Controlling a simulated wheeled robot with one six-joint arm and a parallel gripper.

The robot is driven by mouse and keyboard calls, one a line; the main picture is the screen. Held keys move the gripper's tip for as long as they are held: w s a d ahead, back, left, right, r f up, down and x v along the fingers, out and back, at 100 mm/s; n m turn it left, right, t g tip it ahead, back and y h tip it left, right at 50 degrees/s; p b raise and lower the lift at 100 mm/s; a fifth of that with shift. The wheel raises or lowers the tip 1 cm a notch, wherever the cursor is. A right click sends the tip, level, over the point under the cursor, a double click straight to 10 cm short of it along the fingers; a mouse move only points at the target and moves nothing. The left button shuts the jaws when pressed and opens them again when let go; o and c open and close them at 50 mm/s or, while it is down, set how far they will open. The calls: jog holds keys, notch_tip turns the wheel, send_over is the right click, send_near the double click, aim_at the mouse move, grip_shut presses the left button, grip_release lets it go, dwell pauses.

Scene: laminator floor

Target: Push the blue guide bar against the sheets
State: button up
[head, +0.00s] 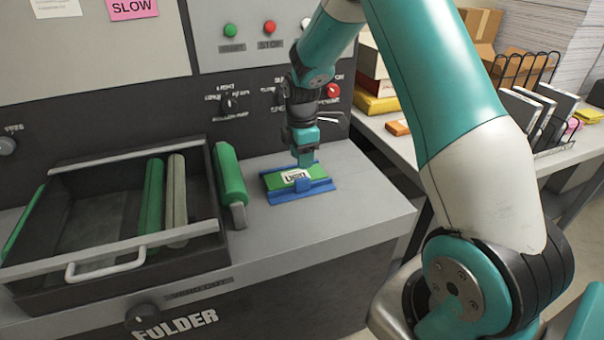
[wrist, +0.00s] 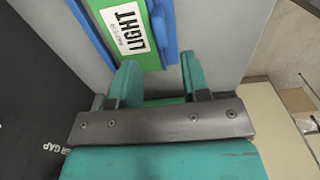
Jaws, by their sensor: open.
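A green stack of sheets (head: 276,181) with a white label lies in a blue holder on the grey machine top. The blue guide bar (head: 300,190) with a small raised block runs along the front side. In the wrist view, the sheets (wrist: 150,60) carry a label reading LIGHT, and the blue bar (wrist: 164,30) is along their right edge. I cannot tell whether a gap separates bar and sheets. My gripper (head: 304,162) hangs just above the back right part of the sheets. Its fingers (wrist: 159,68) are apart with nothing held between them.
A dark roller tray (head: 110,258) with a handle and green rollers stands left of the sheets. A side table (head: 385,127) with books, boxes and racks is at right. The machine top in front of the sheets is clear.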

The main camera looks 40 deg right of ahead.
aim_at(302, 178)
notch_tip(302, 178, down, 7)
jog(key=shift+r+p, duration=0.1)
jog(key=shift+p, duration=0.35)
grip_shut()
jog(key=shift+w+d, duration=0.15)
jog(key=shift+w, duration=0.85)
jog(key=shift+s+d+r, duration=0.1)
jog(key=shift+d, duration=0.15)
grip_release()
jog(key=shift+a, duration=0.1)
